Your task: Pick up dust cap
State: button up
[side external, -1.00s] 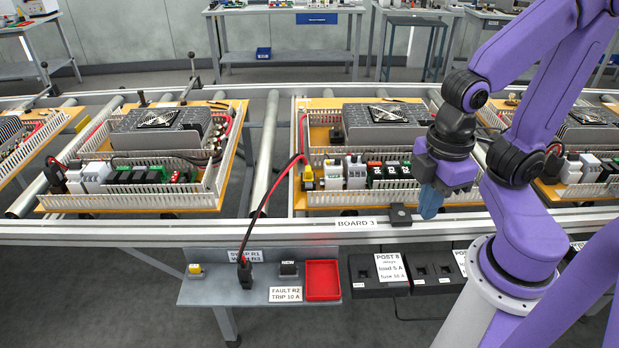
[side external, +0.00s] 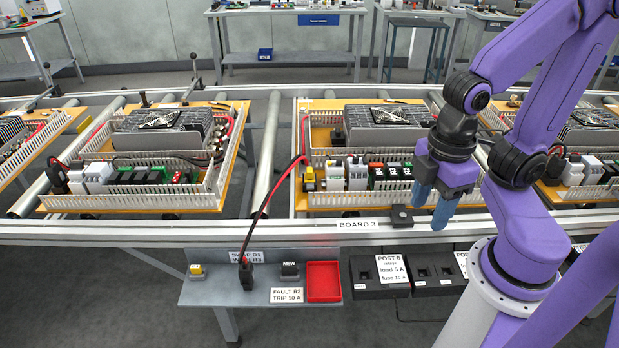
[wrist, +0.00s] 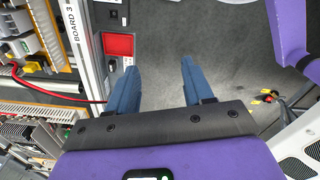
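I cannot tell for sure which part is the dust cap. A small black block (side external: 401,216) sits on the front rail beside the BOARD 3 label. My gripper (side external: 433,213) hangs just right of the black block on the rail, fingers pointing down. Its two blue fingers stand apart with nothing between them. In the wrist view the gripper (wrist: 160,66) is also open and empty, over grey floor.
The grey shelf (side external: 215,292) carries a red tray (side external: 323,281), a yellow part (side external: 196,271) and a black plug (side external: 245,273) on a red-black cable. Black holders (side external: 378,277) stand right of it. The wired board (side external: 300,204) lies behind the rail (side external: 270,232).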

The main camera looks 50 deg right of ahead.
jog(key=w+a+m+t, duration=0.15)
jog(key=w+m, duration=0.35)
jog(key=w, duration=0.5)
jog(key=m+t+h, duration=0.2)
jog(key=m+h, duration=0.2)
jog(key=m, duration=1.3)
send_over(310, 170)
jog(key=s+a, duration=0.4)
jog(key=a, duration=0.1)
notch_tip(310, 170, down, 9)
jog(key=shift+g, duration=0.25)
jog(key=x, duration=1.6)
jog(key=shift+s+f, duration=0.15)
grip_shut()
